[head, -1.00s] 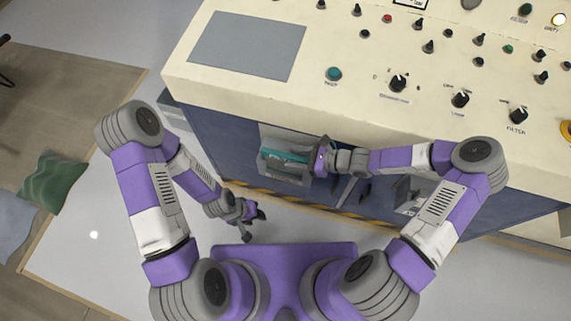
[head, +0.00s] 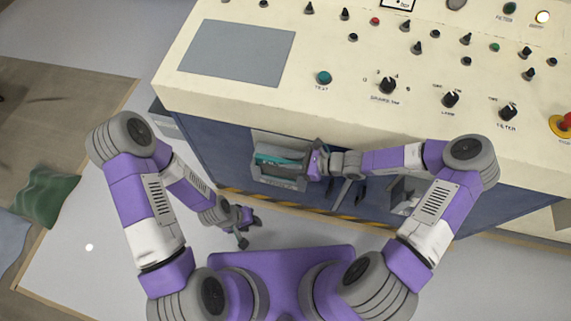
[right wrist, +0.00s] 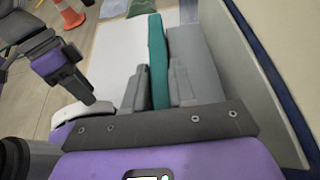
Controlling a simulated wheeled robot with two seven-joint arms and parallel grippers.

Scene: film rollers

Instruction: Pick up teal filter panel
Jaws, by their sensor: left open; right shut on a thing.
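The teal filter panel (head: 277,159) is a thin teal slab in the grey holder (head: 279,182) on the front of the console. In the right wrist view, the panel (right wrist: 157,55) stands between the two grey fingers of my right gripper (right wrist: 158,92). My right gripper (head: 304,162) is shut on the panel from the right side in the head view. The fingers hide part of the panel. My left gripper (head: 249,228) is open and empty, low in front of the console and apart from the panel.
The cream console top (head: 340,105) with knobs and buttons overhangs the work spot. A grey bracket (head: 404,194) sits further right on the blue front. A yellow-black striped edge (head: 300,209) runs along the bottom.

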